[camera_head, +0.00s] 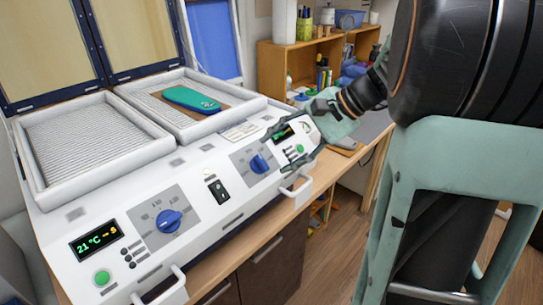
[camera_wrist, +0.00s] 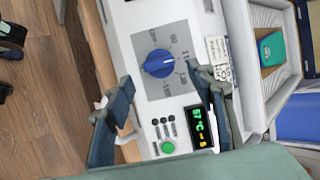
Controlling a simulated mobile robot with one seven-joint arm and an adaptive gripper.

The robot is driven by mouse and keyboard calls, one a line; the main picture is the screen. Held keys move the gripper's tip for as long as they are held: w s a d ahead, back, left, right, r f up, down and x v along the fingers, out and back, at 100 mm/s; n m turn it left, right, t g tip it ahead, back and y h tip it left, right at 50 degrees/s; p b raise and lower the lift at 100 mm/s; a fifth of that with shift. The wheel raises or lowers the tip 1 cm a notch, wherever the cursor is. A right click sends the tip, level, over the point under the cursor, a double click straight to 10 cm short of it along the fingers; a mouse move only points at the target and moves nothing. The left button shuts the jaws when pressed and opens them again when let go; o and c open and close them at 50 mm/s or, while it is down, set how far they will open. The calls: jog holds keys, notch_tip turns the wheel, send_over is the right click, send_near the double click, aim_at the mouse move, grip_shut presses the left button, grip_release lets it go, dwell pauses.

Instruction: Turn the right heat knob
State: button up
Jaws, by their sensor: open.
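The right heat knob (camera_head: 259,164) is a blue round knob on a grey dial plate on the white machine's sloped front panel. In the wrist view the same knob (camera_wrist: 158,63) shows in full, with its pointer ridge lying nearly crosswise. My gripper (camera_head: 283,149) is over the right end of the panel, by the right display. In the wrist view my gripper (camera_wrist: 165,77) is open, its dark fingers spread wide. The knob shows between and just beyond the fingertips, with no visible contact. The gap between fingers and panel is hard to judge.
The left heat knob (camera_head: 168,221) and left display (camera_head: 95,240) are on the same panel. A teal insole (camera_head: 191,99) lies in the right tray. A black switch (camera_head: 217,191) sits between the dials. White handles (camera_head: 297,190) stick out in front. A wooden shelf (camera_head: 300,62) stands behind.

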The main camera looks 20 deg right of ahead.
jog(key=v, duration=0.8)
jog(key=shift+d+r, duration=0.15)
